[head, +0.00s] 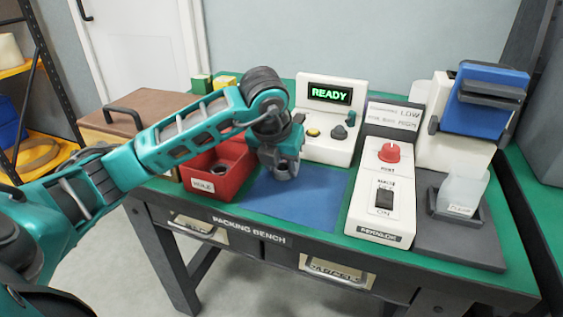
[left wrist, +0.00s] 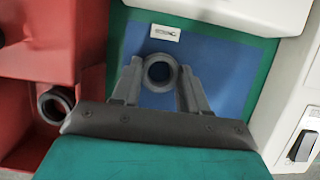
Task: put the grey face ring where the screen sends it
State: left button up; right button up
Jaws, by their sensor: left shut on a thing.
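The grey face ring (left wrist: 160,73) is a thick dark ring seen end-on in the left wrist view. My left gripper (left wrist: 158,85) has a finger on each side of it and is shut on it, over the blue mat (left wrist: 215,75). I cannot tell whether the ring touches the mat. In the head view my left gripper (head: 281,170) points down at the mat and hides the ring. The screen (head: 329,94) on the white console reads READY in green. My right gripper is not in view.
A red bin (head: 238,152) left of the mat has a label reading HOLE and holds another dark ring (left wrist: 55,104). A small white tag (left wrist: 165,32) lies at the mat's back. A white switch box (head: 384,215) with a red knob and a blue-topped machine (head: 484,105) stand right.

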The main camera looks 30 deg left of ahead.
pick_arm(q)
jog(key=o, duration=1.1)
jog(key=shift+o, duration=0.2)
jog(key=shift+r+p, duration=0.3)
jog(key=shift+r, duration=0.15)
jog(key=p+v, duration=0.2)
jog(key=v, duration=0.9)
jog(key=shift+s, duration=0.3)
jog(key=shift+d+r, duration=0.1)
